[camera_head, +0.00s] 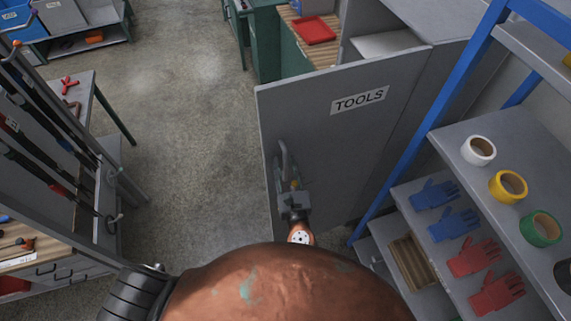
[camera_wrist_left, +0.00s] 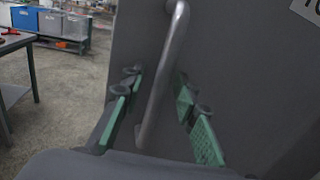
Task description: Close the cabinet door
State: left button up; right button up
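The grey cabinet door (camera_head: 330,125) with the TOOLS label stands open, swung out from the cabinet (camera_head: 385,43) behind it. Its vertical bar handle (camera_head: 285,158) is near the door's left edge. In the left wrist view, the handle (camera_wrist_left: 163,75) runs between the two green-padded fingers of my left gripper (camera_wrist_left: 158,112). The fingers are apart, with gaps seen on both sides of the bar. In the head view, my left gripper (camera_head: 290,188) is at the door face by the handle's lower part. My right gripper is not in view.
A blue-framed shelf (camera_head: 500,150) with tape rolls and gloves stands close on the right. A tool rack (camera_head: 60,120) and a workbench (camera_head: 60,262) are on the left. The floor (camera_head: 190,130) left of the door is clear. A red tray (camera_head: 314,30) lies behind the door.

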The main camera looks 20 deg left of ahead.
pick_arm(q)
grip_shut()
dwell(0.6)
